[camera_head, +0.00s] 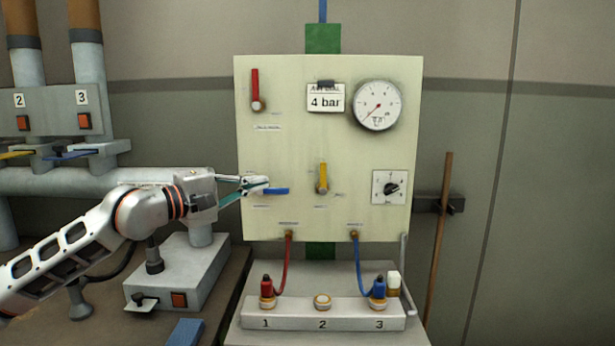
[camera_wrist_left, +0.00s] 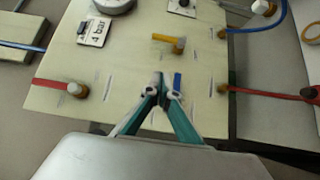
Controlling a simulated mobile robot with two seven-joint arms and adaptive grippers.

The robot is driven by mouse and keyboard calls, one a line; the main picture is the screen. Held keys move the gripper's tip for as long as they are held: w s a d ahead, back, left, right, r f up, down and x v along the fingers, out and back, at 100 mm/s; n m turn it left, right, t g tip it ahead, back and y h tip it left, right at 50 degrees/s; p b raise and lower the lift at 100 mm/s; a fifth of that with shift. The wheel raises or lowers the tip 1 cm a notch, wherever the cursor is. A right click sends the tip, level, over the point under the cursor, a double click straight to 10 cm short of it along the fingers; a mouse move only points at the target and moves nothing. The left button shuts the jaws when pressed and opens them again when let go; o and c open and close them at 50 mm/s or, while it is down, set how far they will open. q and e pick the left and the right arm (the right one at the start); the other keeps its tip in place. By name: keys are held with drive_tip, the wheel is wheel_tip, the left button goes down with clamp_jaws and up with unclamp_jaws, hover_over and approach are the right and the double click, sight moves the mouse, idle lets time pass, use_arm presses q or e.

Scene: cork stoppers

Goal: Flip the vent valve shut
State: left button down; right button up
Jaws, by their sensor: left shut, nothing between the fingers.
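A cream panel (camera_head: 300,220) on the wall carries three lever valves with labels too small to read, so I cannot tell which is marked vent. The blue lever (camera_head: 275,191) lies level, pointing right. The red lever (camera_head: 255,85) and the yellow lever (camera_head: 323,174) stand upright. My left gripper (camera_head: 262,184) is shut and empty, its fingertips at the blue lever's left part and hiding its pivot. In the left wrist view the fingertips (camera_wrist_left: 160,88) are beside the blue lever (camera_wrist_left: 177,83); whether they touch it is unclear. My right gripper is out of view.
A round gauge (camera_head: 377,105), a "4 bar" sign (camera_head: 326,102) and a dial switch (camera_head: 390,187) are on the panel. Below, red and blue hoses run to a numbered block (camera_head: 345,317). Grey pipes (camera_head: 50,180) are at the left, a wooden stick (camera_head: 440,240) at the right.

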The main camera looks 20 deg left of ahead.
sight(323, 179)
use_arm(q)
drive_tip(key=shift+d, duration=0.1)
drive_tip(key=s+d+p+x, duration=0.1)
drive_tip(key=d+p+x, duration=0.1)
drive_tip(key=x, duration=1)
drive_tip(key=shift+w+d+p, duration=0.15)
drive_tip(key=shift+d+p, duration=0.25)
drive_tip(key=shift+p, duration=0.1)
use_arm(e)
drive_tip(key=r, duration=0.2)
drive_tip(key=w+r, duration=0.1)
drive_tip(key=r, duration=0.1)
use_arm(q)
drive_tip(key=shift+f, duration=0.1)
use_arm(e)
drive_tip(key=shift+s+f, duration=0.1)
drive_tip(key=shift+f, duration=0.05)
use_arm(q)
drive_tip(key=shift+a, duration=0.1)
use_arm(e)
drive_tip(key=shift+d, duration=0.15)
use_arm(q)
drive_tip(key=shift+d+g, duration=0.25)
drive_tip(key=shift+g, duration=0.05)
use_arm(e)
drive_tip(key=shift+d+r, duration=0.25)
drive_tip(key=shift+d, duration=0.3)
